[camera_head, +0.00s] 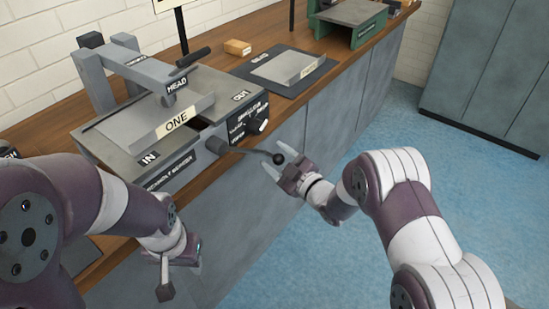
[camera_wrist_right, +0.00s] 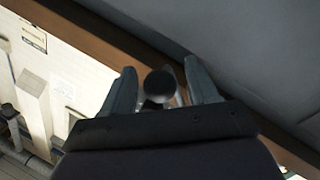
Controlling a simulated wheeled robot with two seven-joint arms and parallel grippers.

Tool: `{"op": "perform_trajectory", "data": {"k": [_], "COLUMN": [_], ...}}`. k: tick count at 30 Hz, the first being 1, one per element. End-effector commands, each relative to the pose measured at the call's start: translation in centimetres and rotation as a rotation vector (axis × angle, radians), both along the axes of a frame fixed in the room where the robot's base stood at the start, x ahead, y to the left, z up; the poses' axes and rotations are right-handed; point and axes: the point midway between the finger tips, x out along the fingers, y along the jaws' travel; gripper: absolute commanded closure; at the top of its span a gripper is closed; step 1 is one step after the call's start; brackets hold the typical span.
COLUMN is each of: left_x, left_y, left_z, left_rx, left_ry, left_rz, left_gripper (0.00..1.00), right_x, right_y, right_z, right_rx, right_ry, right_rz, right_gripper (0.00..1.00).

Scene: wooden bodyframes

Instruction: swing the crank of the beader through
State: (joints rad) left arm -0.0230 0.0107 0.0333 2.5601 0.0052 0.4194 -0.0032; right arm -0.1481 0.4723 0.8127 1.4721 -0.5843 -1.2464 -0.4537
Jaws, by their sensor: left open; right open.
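The beader (camera_head: 140,140) is a grey machine on the bench, with a HEAD label on its arm and IN and OUT labels on its bed. A grey plate labelled ONE (camera_head: 178,122) lies on the bed under the head. The crank (camera_head: 240,150) runs from a hub on the machine's front out to the right and ends in a black knob (camera_head: 278,158). My right gripper (camera_head: 278,161) is open with its fingers on either side of the knob. The right wrist view shows the knob (camera_wrist_right: 160,85) between the spread fingers; contact cannot be told. My left gripper (camera_head: 166,276) is open and empty, low before the bench.
A black dial (camera_head: 256,125) sits on the machine's front right. Farther along the bench (camera_head: 215,68) are a dark mat with a grey plate (camera_head: 288,67), a small wooden block (camera_head: 237,47) and a green machine (camera_head: 345,28). Blue floor lies open to the right.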

Motion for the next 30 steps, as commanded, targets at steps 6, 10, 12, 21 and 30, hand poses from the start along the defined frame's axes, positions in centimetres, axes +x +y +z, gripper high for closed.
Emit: {"op": "perform_trajectory", "data": {"k": [6,10,12,21,30], "left_x": [0.01,0.00,0.00,0.00,0.01], "left_y": [0.00,0.00,0.00,0.00,0.00], "left_z": [-0.23,-0.21,-0.21,-0.21,-0.08], "left_rx": [0.000,0.000,0.000,0.000,0.000], "left_ry": [0.000,0.000,0.000,0.000,0.000], "left_rz": [0.000,0.000,0.000,0.000,0.000], "left_gripper": [0.59,0.59,0.59,0.59,0.59], "right_x": [0.97,0.96,0.97,0.95,0.52], "right_y": [0.85,0.83,0.81,0.80,1.11], "right_z": [-0.03,0.00,0.00,0.00,-0.58], "right_rx": [0.001,0.001,0.001,0.001,0.023], "right_ry": [0.002,0.002,0.002,0.002,0.034], "right_rz": [0.000,0.000,-0.001,-0.001,0.000], "right_gripper": [0.41,0.41,0.47,1.00,1.00]}}
